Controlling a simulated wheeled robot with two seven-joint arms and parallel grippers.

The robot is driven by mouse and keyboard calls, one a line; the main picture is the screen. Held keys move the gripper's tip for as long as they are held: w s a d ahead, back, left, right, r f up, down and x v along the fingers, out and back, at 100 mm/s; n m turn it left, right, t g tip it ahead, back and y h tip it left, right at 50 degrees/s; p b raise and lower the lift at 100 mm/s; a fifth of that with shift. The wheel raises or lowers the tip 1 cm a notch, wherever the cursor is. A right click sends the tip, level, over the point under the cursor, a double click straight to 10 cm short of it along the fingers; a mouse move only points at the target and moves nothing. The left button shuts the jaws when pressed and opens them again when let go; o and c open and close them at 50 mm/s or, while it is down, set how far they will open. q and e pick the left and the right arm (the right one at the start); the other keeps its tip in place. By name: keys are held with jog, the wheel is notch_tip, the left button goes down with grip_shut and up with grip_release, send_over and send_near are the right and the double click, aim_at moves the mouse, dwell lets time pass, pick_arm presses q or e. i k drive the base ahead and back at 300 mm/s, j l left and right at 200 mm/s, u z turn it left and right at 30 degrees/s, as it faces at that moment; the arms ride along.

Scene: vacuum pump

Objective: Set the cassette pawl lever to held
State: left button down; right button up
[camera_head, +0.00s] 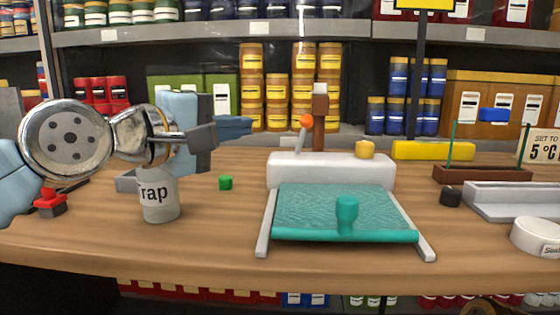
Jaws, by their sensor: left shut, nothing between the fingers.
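A white block (320,170) stands mid-table with a teal sheet between two pale rails (265,225) in front of it. A thin grey lever with an orange knob (306,121) leans up from the block's left part, beside a brown post (320,120); it looks like the pawl lever. A yellow knob (365,149) sits on the block's right part. A teal handle (346,212) stands at the sheet's front. My left gripper (208,140) is shut and empty, left of the lever and apart from it. My right gripper is not in view.
A jar marked "rap" (160,202) stands below my left gripper. A red item (49,201) is at far left. At right are a black cylinder (450,197), a grey tray (510,212) and a white round container (537,236).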

aim_at(306, 121)
jog(key=k, duration=0.9)
